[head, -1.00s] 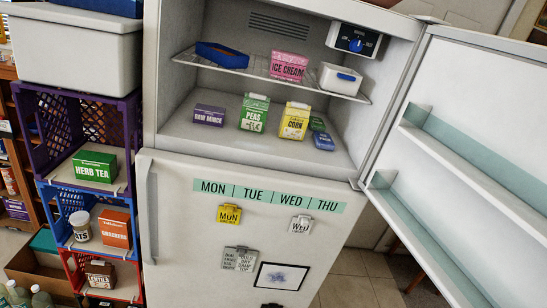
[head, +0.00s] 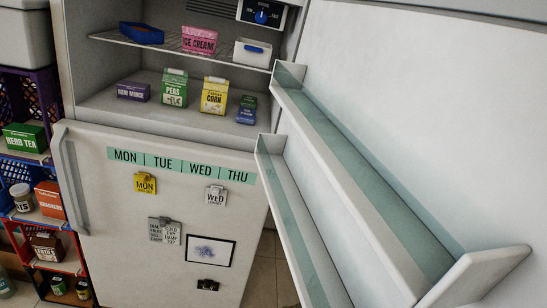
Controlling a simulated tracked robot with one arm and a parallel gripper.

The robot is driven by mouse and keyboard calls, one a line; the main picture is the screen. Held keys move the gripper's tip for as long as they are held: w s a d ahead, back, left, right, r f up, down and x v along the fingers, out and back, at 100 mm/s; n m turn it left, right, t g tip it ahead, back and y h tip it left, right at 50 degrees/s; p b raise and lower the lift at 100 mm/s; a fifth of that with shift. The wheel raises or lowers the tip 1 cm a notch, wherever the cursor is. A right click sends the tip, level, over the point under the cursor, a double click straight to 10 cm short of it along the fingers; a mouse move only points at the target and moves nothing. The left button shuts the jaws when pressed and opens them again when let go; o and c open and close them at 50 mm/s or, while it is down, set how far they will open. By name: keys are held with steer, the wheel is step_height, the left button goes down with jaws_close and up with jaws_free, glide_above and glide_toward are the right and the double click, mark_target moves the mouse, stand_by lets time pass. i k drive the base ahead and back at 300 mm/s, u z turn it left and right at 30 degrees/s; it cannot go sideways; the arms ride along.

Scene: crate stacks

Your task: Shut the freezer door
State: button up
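The freezer door (head: 440,110) stands open at the right in the head view, its inner face and two empty shelves toward me. It fills much of the right half. The freezer compartment (head: 115,105) is open at the upper left. It holds a blue tray, a pink ice cream box (head: 199,41), a white container, raw mince, a green peas box (head: 174,88), a yellow corn box (head: 214,96) and small packs. The lower fridge door (head: 110,210) is shut. My gripper is not in view.
Stacked crates (head: 15,98) with herb tea, crackers and other goods stand close on the left. Magnets, clipped notes and a weekday strip (head: 182,165) are on the lower door. Some tiled floor (head: 262,272) shows at the bottom, right of the fridge.

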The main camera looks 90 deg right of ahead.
mark_target(402, 163)
steer(key=u, duration=0.05)
steer(key=k, duration=1.85)
steer(key=z, duration=1.15)
steer(key=i, duration=1)
steer(key=z, duration=0.3)
steer(key=k, duration=0.95)
steer(key=z, duration=0.45)
